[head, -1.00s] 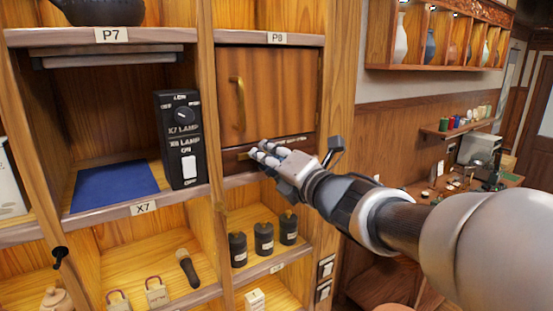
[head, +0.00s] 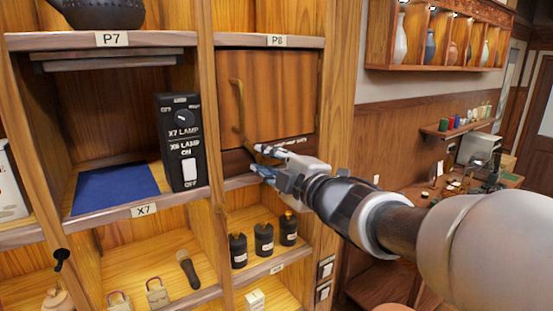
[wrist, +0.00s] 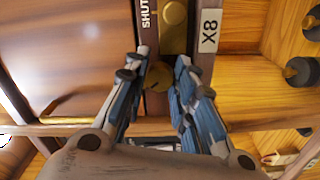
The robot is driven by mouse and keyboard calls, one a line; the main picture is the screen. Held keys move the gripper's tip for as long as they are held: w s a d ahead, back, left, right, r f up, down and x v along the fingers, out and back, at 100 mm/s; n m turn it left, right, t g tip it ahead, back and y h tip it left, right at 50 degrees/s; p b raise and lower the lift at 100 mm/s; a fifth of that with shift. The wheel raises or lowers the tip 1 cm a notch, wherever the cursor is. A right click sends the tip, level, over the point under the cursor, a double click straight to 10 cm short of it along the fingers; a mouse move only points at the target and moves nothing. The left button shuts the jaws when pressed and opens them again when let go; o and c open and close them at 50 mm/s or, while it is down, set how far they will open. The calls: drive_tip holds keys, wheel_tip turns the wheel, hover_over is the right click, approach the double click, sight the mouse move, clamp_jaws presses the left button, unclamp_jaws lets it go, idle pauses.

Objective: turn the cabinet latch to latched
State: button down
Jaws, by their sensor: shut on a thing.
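The cabinet latch (wrist: 157,76) is a brass piece on a dark strip under the door. In the wrist view it sits between my fingertips, beside a brass plate (wrist: 174,36) with a round boss and a label whose visible letters read "SHUT". My gripper (wrist: 161,62) is closed on the latch, one finger on each side. In the head view my gripper (head: 256,158) reaches in from the right to the strip, hiding part of it. The wooden cabinet door (head: 275,95) above appears closed. The latch's exact angle is hard to tell.
A brass door handle (head: 238,105) stands out just above my fingers. A black lamp switch box (head: 181,140) is on the shelf to the left. Several black canisters (head: 264,239) stand on the shelf below. A wooden post (head: 338,120) borders the cabinet on the right.

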drive_tip(key=m+p, duration=0.1)
drive_tip(key=m, duration=0.3)
drive_tip(key=shift+m+p, duration=0.75)
drive_tip(key=shift+m, duration=1.15)
drive_tip(key=c, duration=1.3)
unclamp_jaws()
drive_tip(key=shift+c, duration=0.2)
drive_tip(key=v, duration=1.2)
